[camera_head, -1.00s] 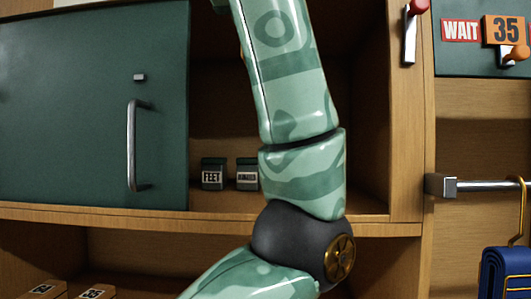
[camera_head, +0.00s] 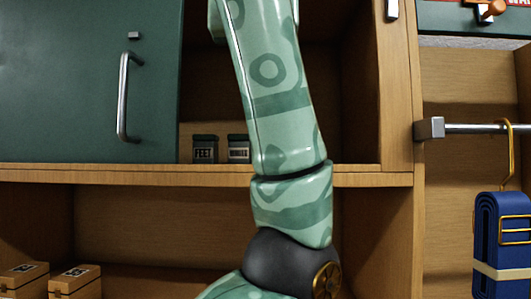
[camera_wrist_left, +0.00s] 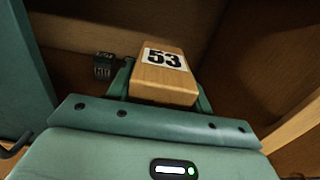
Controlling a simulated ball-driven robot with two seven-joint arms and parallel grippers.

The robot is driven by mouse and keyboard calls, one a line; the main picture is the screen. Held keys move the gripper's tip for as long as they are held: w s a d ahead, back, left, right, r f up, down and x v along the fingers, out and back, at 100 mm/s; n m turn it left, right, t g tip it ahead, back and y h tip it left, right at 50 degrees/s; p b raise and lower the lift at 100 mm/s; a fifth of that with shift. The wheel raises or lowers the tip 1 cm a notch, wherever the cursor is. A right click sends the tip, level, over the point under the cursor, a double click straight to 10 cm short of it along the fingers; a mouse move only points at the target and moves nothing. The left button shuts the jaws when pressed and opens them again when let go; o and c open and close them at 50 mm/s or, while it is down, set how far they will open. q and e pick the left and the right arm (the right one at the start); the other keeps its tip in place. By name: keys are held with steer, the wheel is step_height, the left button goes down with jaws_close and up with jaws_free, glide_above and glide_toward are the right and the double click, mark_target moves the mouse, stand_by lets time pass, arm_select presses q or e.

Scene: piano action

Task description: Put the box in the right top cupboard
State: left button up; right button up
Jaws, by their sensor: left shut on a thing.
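The box (camera_wrist_left: 168,72), pale wood with a label reading 53, shows in the left wrist view. My left gripper (camera_wrist_left: 163,90) is shut on it, with a finger at each side. The gripper and box are out of that view. My right gripper is in neither view.
A green door (camera_head: 80,80) with an upright handle covers the upper left. Small wooden boxes (camera_head: 75,281) sit on the lower shelf. A rail (camera_head: 475,128) and blue strap bundle (camera_head: 502,240) are right.

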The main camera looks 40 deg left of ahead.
arm_select(q)
steer(key=w+a+f+p, duration=0.1)
steer(key=w+f, duration=0.3)
steer(key=w+a+f+p, duration=0.1)
steer(key=w+f, duration=0.3)
steer(key=w+a+f+p, duration=0.1)
steer(key=w+f+p, duration=0.1)
steer(key=w+f, duration=0.2)
steer(key=shift+w+a+f, duration=0.25)
steer(key=shift+a, duration=0.15)
steer(key=shift+s, duration=0.1)
steer(key=shift+d+f, duration=0.1)
steer(key=o, duration=1.1)
